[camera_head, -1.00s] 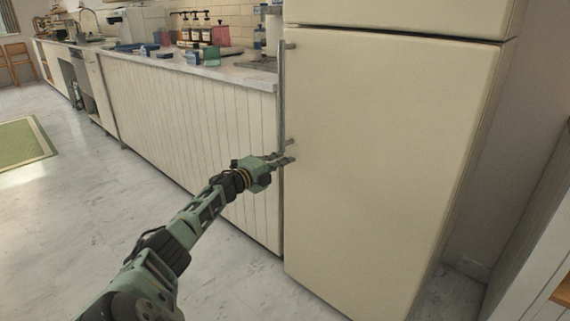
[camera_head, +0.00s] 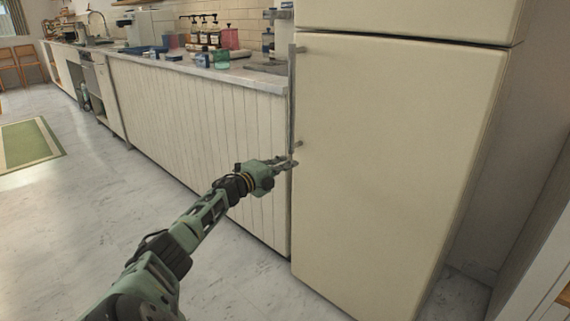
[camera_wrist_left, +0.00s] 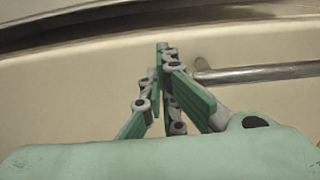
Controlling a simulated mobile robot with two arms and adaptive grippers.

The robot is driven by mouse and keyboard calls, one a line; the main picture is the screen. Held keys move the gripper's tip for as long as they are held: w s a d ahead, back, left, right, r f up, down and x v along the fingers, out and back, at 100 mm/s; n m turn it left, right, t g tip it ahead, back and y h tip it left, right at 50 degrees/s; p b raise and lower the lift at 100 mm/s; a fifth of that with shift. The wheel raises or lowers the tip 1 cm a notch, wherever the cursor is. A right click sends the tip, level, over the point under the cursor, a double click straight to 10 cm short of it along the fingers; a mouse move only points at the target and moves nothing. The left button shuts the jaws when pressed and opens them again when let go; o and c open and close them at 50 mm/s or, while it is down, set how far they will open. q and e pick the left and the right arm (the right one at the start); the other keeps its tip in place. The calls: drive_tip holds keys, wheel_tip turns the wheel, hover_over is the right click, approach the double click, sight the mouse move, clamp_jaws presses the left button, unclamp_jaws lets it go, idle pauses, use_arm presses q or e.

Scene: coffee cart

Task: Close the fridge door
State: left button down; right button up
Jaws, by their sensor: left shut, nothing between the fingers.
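The cream fridge door (camera_head: 400,150) stands on the right in the head view and looks flush with the fridge body. A vertical metal handle (camera_head: 292,95) runs along its left edge. My left gripper (camera_head: 290,163) is by the door's left edge, just below the handle's lower mount. In the left wrist view the gripper (camera_wrist_left: 163,48) is shut and empty, its fingertips close to the cream surface (camera_wrist_left: 90,90); I cannot tell if they touch. Part of the metal handle (camera_wrist_left: 260,73) lies to the right of the fingers. My right gripper is not in view.
A panelled counter (camera_head: 200,140) stands left of the fridge, with dark pump bottles (camera_head: 205,30) and small containers on top. A wooden unit (camera_head: 540,260) is at the right edge. The floor (camera_head: 70,215) at left is clear, with a green rug (camera_head: 28,140) further back.

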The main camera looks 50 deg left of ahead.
use_arm(q)
drive_tip(key=s+a, duration=0.6)
drive_tip(key=s, duration=0.2)
drive_tip(key=shift+s, duration=0.25)
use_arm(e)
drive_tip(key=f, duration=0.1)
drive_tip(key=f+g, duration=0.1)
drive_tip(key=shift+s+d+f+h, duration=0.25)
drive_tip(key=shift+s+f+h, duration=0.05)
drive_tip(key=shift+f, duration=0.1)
